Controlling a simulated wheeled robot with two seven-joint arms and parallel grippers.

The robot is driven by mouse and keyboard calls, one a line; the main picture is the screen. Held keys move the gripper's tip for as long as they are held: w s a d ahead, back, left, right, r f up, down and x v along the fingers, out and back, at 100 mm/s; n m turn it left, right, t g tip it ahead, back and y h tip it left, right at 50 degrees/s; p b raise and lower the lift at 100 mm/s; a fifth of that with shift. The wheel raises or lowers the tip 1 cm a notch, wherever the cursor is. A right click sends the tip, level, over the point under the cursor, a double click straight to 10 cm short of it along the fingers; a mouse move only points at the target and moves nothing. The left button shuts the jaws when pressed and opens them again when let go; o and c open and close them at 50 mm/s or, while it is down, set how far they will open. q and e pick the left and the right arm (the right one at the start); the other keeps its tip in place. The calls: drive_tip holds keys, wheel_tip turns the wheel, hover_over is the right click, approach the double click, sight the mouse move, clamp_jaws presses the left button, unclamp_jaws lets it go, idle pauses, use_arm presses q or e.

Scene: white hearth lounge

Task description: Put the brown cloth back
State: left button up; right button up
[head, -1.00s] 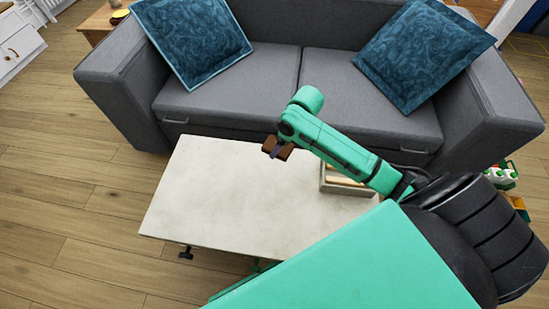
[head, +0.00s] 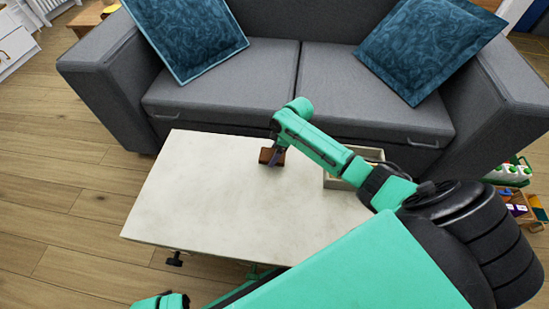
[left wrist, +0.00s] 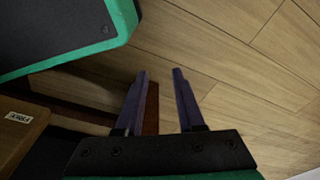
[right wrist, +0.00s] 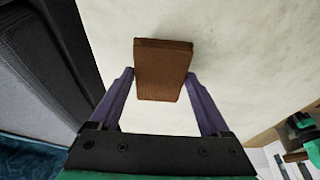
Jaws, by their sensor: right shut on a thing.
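The brown cloth (head: 271,156) is a small, flat, folded-looking block at the far part of the pale table (head: 215,195). My right gripper (head: 275,153) is shut on it. In the right wrist view, the cloth (right wrist: 163,68) sits between the two purple fingers (right wrist: 160,78), over the pale tabletop. I cannot tell whether its lower edge touches the table. My left gripper (left wrist: 160,74) is open, with its fingers apart above the wooden floor. In the head view only a piece of my left arm shows at the bottom edge.
A shallow light box (head: 335,184) stands on the table right of the cloth, partly hidden by my right arm. A grey sofa (head: 250,75) with blue cushions (head: 190,35) stands behind the table. Toys (head: 510,172) lie at the right. The table's left half is bare.

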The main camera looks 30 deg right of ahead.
drive_tip(key=shift+f, duration=0.85)
drive_tip(key=o, duration=1)
drive_tip(key=shift+r, duration=0.1)
drive_tip(key=shift+d+r, duration=0.1)
drive_tip(key=shift+r, duration=0.3)
use_arm(q)
drive_tip(key=s+a+f+p, duration=0.1)
drive_tip(key=s+f+p, duration=0.3)
drive_tip(key=s, duration=0.1)
drive_tip(key=shift+s+a, duration=0.2)
use_arm(e)
drive_tip(key=v, duration=1.1)
drive_tip(key=shift+s, duration=0.15)
use_arm(q)
drive_tip(key=shift+f, duration=0.1)
